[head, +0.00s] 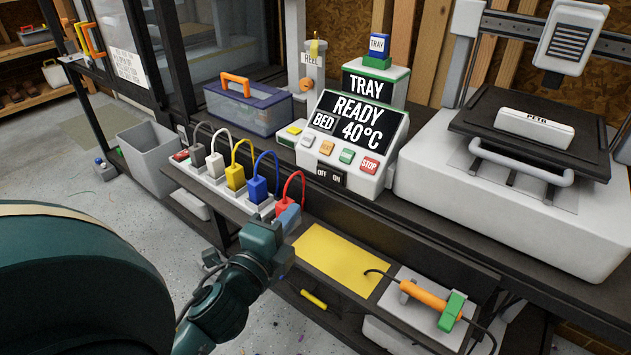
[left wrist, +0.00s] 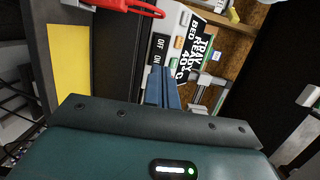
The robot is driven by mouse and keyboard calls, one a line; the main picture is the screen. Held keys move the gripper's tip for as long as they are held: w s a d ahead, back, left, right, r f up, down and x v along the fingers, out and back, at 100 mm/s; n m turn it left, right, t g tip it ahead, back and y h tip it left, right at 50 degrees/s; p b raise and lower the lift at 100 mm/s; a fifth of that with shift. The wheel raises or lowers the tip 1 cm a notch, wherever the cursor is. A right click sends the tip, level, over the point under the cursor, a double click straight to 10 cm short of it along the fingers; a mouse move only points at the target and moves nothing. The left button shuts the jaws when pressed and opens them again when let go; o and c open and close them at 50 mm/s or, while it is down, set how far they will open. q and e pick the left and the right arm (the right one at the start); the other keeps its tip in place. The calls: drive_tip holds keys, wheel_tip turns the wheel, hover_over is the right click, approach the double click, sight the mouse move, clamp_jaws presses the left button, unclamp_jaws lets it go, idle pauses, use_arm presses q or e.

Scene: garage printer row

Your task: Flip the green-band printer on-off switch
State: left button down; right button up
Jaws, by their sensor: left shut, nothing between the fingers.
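The on-off switch plate (head: 331,178) is a small black panel marked OFF and ON, low on the front of a white control box (head: 372,180). The box's screen reads READY, BED 40°C. I cannot tell which way the switch is set. It also shows in the left wrist view as a black panel (left wrist: 158,48), just beyond the fingertips. A green band (head: 376,70) shows on the TRAY unit behind the box. My left gripper (head: 289,216) is shut and empty, with blue fingers, below and left of the switch, apparently apart from it. My right gripper is not in view.
A power strip with several coloured plugs, the red one (head: 289,204) nearest, stands beside my left gripper. A white printer (head: 500,190) is at right. A yellow sheet (head: 342,258) and an orange-handled tool (head: 424,295) lie on the lower shelf.

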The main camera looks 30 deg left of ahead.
sight(323, 174)
use_arm(q)
drive_tip(key=w, duration=0.3)
drive_tip(key=w+a, duration=0.1)
drive_tip(key=w, duration=0.2)
drive_tip(key=w+b, duration=0.1)
drive_tip(key=w, duration=0.2)
drive_tip(key=shift+w+a, duration=0.2)
drive_tip(key=shift+w, duration=0.2)
drive_tip(key=shift+w+a, duration=0.1)
drive_tip(key=shift+w, duration=0.3)
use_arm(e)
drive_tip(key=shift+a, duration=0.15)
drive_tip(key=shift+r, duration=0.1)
use_arm(q)
drive_tip(key=shift+w+r+p, duration=0.1)
drive_tip(key=shift+w+p, duration=0.05)
drive_tip(key=shift+p, duration=0.25)
drive_tip(key=shift+h, duration=0.4)
